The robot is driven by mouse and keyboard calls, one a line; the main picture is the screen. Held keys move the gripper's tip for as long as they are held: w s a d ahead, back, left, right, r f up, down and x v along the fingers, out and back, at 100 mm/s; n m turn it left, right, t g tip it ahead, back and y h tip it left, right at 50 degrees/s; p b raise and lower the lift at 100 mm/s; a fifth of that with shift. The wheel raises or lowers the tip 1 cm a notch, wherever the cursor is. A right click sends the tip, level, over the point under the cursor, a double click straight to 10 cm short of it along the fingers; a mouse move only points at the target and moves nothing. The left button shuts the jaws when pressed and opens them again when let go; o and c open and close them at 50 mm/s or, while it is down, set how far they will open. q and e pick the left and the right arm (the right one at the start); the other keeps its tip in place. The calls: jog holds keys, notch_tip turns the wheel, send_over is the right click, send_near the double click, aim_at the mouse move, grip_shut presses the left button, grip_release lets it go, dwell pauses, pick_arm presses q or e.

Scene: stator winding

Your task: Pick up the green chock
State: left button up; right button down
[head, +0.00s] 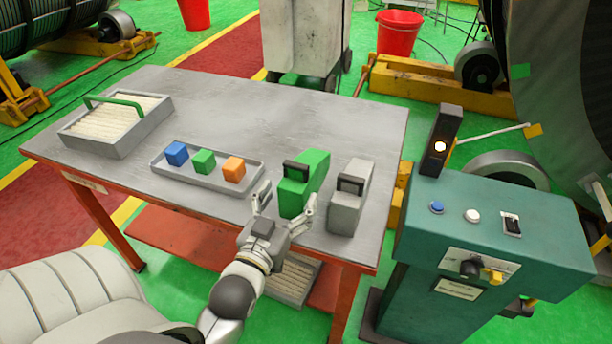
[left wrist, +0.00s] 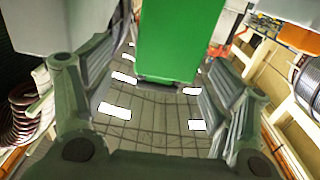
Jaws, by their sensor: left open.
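The green chock (head: 303,182), a block with a black handle at its upper end, stands on the grey table near the front edge. It also shows large at the top middle of the left wrist view (left wrist: 178,42). My left gripper (head: 286,203) is open at the near end of the chock, with one finger on each side. No closed grip shows, and I cannot tell whether a finger touches it. My right gripper is in neither view.
A similar grey chock (head: 348,200) stands close to the right of the green one. A tray (head: 190,180) with blue, green and orange cubes lies to the left. A grey box with a green handle (head: 115,125) sits at the far left. The table's back middle is clear.

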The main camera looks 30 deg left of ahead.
aim_at(298, 178)
pick_arm(q)
jog(key=shift+x, duration=0.9)
jog(key=shift+w, duration=0.25)
jog(key=shift+w+a, duration=0.15)
jog(key=shift+w, duration=0.15)
jog(key=x, duration=0.1)
jog(key=p+x, duration=0.1)
jog(key=x, duration=0.2)
jog(key=shift+a+p, duration=0.3)
jog(key=shift+w, duration=0.25)
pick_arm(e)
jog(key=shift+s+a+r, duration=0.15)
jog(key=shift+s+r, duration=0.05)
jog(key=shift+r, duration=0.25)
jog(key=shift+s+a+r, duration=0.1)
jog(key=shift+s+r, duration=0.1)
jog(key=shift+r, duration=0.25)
pick_arm(q)
jog(key=shift+c, duration=0.2)
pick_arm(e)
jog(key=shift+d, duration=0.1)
pick_arm(q)
jog(key=c, duration=1)
jog(key=shift+r, duration=0.1)
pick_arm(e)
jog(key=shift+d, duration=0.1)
